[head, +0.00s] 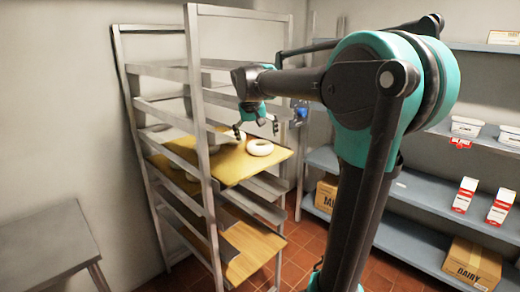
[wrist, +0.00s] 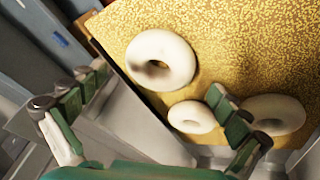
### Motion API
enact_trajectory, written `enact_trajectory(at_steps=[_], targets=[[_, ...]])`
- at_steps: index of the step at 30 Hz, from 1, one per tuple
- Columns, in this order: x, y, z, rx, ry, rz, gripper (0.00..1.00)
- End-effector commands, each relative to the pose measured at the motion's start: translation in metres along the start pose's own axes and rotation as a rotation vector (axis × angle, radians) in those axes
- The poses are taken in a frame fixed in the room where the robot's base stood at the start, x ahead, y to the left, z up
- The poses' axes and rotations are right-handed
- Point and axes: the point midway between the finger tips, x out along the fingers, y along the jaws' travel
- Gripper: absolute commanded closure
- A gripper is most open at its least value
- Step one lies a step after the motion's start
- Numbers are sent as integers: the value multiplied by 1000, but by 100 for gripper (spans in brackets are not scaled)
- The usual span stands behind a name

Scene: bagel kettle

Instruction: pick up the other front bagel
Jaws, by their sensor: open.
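My gripper (head: 256,130) is open and empty above the yellow, grainy board (head: 232,172) in the tall rack. In the head view a pale ring bagel (head: 260,153) lies at the board's right, just below the fingers. More pale bagels (head: 192,177) lie farther left, partly hidden by the rack's post. In the wrist view my gripper (wrist: 158,86) has its fingers spread. A large bagel (wrist: 181,55) lies ahead between them, near the board's edge. A smaller-looking bagel (wrist: 191,107) and another bagel (wrist: 290,113) lie near the right finger, which partly covers the latter.
The rack's grey upright (head: 203,130) and side rails stand close around the board. A lower board (head: 255,245) sits beneath. Shelves with boxes (head: 473,262) and cartons line the right wall. A grey table (head: 42,245) stands at left. Red floor shows between.

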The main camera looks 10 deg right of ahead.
Motion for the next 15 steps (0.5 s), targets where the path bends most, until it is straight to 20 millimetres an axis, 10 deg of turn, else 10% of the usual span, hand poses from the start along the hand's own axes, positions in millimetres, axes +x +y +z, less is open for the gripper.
enact_trajectory(at_steps=[15], targets=[[46, 0, 0, 1, 0, 0, 0]])
